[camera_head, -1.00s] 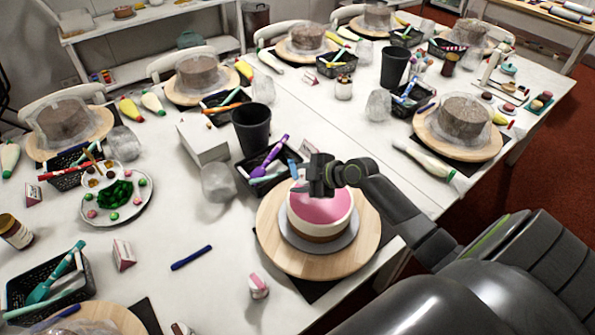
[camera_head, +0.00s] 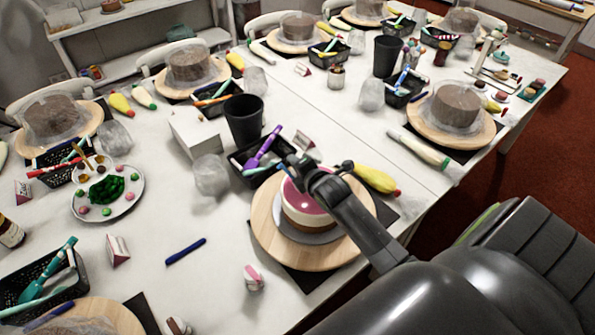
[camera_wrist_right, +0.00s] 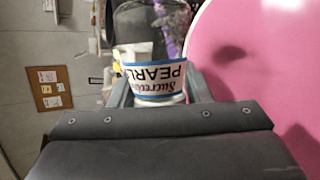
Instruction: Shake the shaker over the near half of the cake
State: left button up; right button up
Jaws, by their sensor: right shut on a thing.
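The cake (camera_head: 318,222) has a pink top, a white upper side and a brown lower side. It stands on a grey board on a round wooden turntable (camera_head: 272,243). My right gripper (camera_head: 297,168) is over the cake's far edge in the head view and hides part of its top. In the right wrist view it is shut on the shaker (camera_wrist_right: 155,80), a small container with a white and blue label reading "PEARL". The shaker lies roughly sideways to the pink cake top (camera_wrist_right: 262,60), apart from it. The head view does not show the shaker clearly. My left gripper is out of view.
A black basket with a purple tool (camera_head: 262,150) and a black cup (camera_head: 243,120) stand behind the turntable. A yellow piping bag (camera_head: 372,178) lies to its right.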

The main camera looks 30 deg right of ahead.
jog(key=shift+f+n+t+h+b, duration=0.25)
jog(key=shift+n+t+h+b, duration=0.15)
jog(key=shift+n+h+b, duration=0.15)
jog(key=shift+r+n+t+h+b, duration=0.3)
jog(key=shift+n+t+h+b, duration=0.1)
jog(key=shift+n+b, duration=0.15)
jog(key=shift+d+r+p, duration=0.2)
jog(key=shift+r+p, duration=0.2)
jog(key=shift+p, duration=0.2)
jog(key=shift+w+d+r+p, duration=0.1)
jog(key=shift+d+r+p, duration=0.05)
jog(key=shift+d+p, duration=0.15)
jog(key=shift+b, duration=0.35)
jog(key=shift+n+h, duration=0.25)
jog(key=shift+n, duration=0.05)
